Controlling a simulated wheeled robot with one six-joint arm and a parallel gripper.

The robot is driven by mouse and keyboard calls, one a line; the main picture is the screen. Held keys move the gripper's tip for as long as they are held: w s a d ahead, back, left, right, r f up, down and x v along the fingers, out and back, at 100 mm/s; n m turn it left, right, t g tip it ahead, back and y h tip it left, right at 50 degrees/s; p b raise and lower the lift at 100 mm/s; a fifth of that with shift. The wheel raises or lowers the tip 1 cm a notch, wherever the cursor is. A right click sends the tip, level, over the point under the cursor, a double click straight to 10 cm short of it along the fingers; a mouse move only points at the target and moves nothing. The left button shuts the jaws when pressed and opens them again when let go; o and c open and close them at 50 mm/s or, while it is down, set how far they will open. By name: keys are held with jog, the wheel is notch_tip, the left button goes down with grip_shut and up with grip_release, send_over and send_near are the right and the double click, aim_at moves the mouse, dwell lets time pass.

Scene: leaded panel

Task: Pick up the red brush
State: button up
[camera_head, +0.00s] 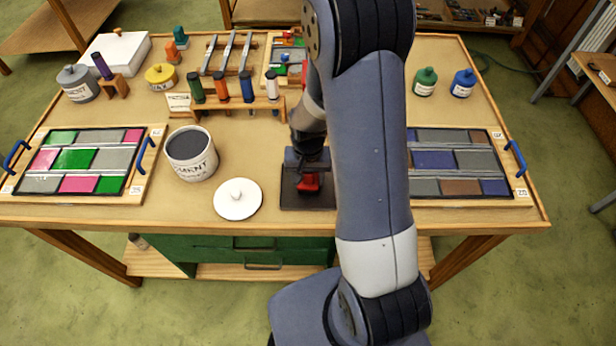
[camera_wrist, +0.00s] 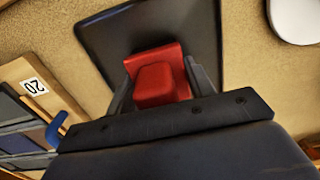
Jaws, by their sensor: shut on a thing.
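The red brush (camera_head: 310,183) is at a dark square mat (camera_head: 292,202) near the table's front edge, partly hidden by my arm in the head view. In the wrist view the red brush (camera_wrist: 157,80) shows as a red block between my two fingers, over the dark mat (camera_wrist: 105,35). My gripper (camera_wrist: 162,85) is shut on the red brush. I cannot tell whether the brush touches the mat or is just above it.
A white cement tub (camera_head: 191,165) and a white lid (camera_head: 237,200) stand left of the mat. A leaded panel (camera_head: 85,160) lies at the left, another (camera_head: 455,160) at the right. A wooden rack (camera_head: 240,104) with several coloured-capped tubes stands behind.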

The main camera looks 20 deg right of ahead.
jog(key=shift+r+b, duration=0.6)
jog(key=shift+r, duration=4.4)
jog(key=o, duration=0.6)
jog(key=c, duration=0.3)
